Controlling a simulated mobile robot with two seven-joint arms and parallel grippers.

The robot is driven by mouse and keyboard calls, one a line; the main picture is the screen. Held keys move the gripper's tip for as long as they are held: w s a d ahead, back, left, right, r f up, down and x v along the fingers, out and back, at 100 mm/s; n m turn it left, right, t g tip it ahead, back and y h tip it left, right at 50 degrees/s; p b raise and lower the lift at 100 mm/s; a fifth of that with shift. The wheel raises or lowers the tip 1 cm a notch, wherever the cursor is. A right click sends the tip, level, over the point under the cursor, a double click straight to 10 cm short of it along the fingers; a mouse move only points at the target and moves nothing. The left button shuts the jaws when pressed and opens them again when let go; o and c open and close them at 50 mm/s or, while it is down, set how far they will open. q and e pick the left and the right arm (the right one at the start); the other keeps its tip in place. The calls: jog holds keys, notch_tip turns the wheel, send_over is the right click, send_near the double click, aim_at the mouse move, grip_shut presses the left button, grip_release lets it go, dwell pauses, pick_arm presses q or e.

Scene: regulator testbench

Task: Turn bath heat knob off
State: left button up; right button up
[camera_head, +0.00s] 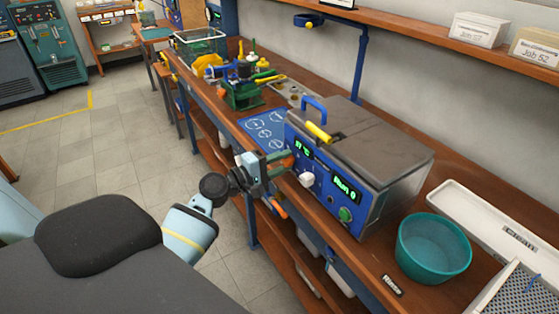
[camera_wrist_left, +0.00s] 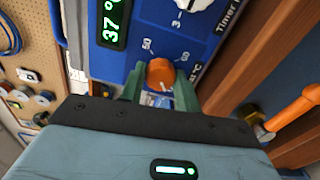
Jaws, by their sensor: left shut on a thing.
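The bath (camera_head: 345,170) is a blue box with a grey lid on the bench. Its front panel carries a green display reading 37 °C, which also shows in the left wrist view (camera_wrist_left: 115,22). The orange heat knob (camera_wrist_left: 160,73) sits below that display beside printed scale numbers, with a white pointer line on its face. My left gripper (camera_head: 287,160) reaches the panel from the left. In the left wrist view its green fingers (camera_wrist_left: 159,86) are shut on the orange knob, one on each side. My right gripper is not in view.
A white timer knob (camera_head: 306,180) sits close to the left gripper. A green button (camera_head: 345,214) is lower right on the panel. A teal bowl (camera_head: 433,248) stands right of the bath. An orange handle (camera_wrist_left: 292,115) sticks out near the bench edge. Floor at left is clear.

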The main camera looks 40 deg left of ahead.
pick_arm(q)
jog(key=shift+n, duration=0.5)
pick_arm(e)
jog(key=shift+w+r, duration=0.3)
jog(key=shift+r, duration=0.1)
pick_arm(q)
jog(key=o, duration=1)
jog(key=v, duration=0.8)
jog(key=shift+b, duration=0.35)
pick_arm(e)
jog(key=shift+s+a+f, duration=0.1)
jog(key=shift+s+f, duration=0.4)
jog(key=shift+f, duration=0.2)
